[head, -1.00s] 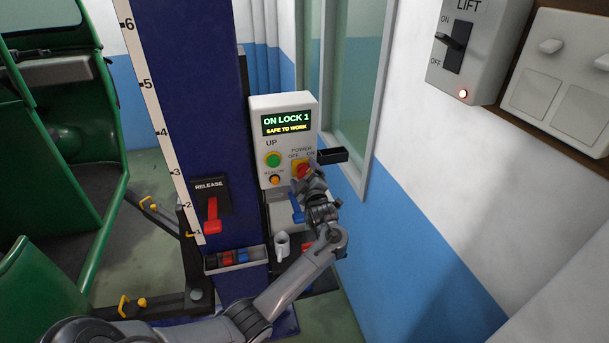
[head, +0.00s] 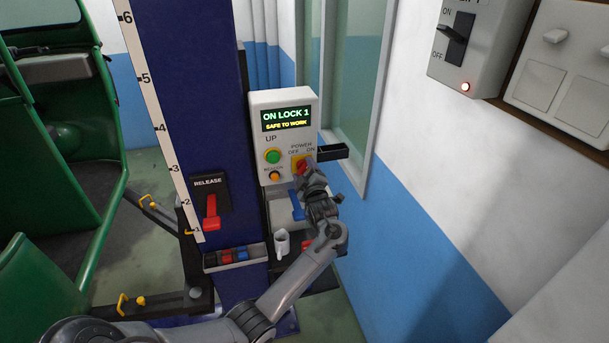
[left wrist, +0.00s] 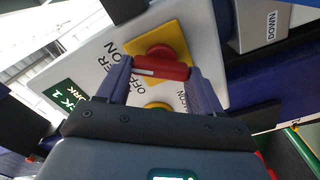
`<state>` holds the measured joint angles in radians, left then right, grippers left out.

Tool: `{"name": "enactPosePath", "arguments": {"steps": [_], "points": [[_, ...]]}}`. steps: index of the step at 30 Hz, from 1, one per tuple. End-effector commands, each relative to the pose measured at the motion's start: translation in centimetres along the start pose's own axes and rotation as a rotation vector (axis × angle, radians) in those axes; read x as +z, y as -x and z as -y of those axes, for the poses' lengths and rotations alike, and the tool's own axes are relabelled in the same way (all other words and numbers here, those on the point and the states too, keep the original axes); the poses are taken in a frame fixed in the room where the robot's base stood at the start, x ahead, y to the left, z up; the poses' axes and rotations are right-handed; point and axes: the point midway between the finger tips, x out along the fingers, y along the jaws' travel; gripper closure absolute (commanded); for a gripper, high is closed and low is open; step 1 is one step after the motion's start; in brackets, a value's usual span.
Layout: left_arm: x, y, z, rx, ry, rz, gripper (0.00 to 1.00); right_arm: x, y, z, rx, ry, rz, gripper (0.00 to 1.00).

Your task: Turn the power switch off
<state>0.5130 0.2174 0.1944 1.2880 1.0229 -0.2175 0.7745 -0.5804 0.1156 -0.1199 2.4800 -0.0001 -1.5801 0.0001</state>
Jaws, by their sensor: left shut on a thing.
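The power switch is a red knob (head: 302,166) on a yellow plate, low on the right of the pale control box (head: 258,135). In the left wrist view the knob (left wrist: 162,67) sits between the fingers, its pale mark toward the OFF and ON lettering. I cannot tell which label it points at. My left gripper (head: 306,174) is shut on the knob; its fingers (left wrist: 160,82) flank it in the left wrist view. The box's display (head: 286,119) reads "ON LOCK 1, SAFE TO WORK". My right gripper is not in view.
A green UP button (head: 272,156) and an orange beacon button (head: 274,175) sit left of the knob. A black tray (head: 332,152) juts out at the right. Below are a white mug (head: 282,244) and a red release lever (head: 211,211). A LIFT switch (head: 456,40) is on the wall.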

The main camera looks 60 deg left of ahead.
Motion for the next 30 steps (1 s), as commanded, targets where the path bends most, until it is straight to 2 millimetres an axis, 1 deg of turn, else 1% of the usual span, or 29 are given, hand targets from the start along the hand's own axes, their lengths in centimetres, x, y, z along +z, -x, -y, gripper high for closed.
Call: {"name": "enactPosePath", "arguments": {"steps": [1, 7, 18, 30], "points": [[0.4, 0.1, 0.5, -0.001, 0.031, 0.000, 0.65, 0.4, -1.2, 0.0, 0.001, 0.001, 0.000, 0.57], [0.6, 0.1, 0.8, -0.001, 0.185, -0.001, 0.65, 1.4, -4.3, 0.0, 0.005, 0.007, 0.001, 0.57], [0.6, 0.1, 1.0, -0.001, 0.536, -0.001, 0.65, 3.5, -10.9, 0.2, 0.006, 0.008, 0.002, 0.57], [0.7, 0.0, 1.0, 0.000, 0.914, 0.000, 0.65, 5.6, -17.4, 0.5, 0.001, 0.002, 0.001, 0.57]]}}
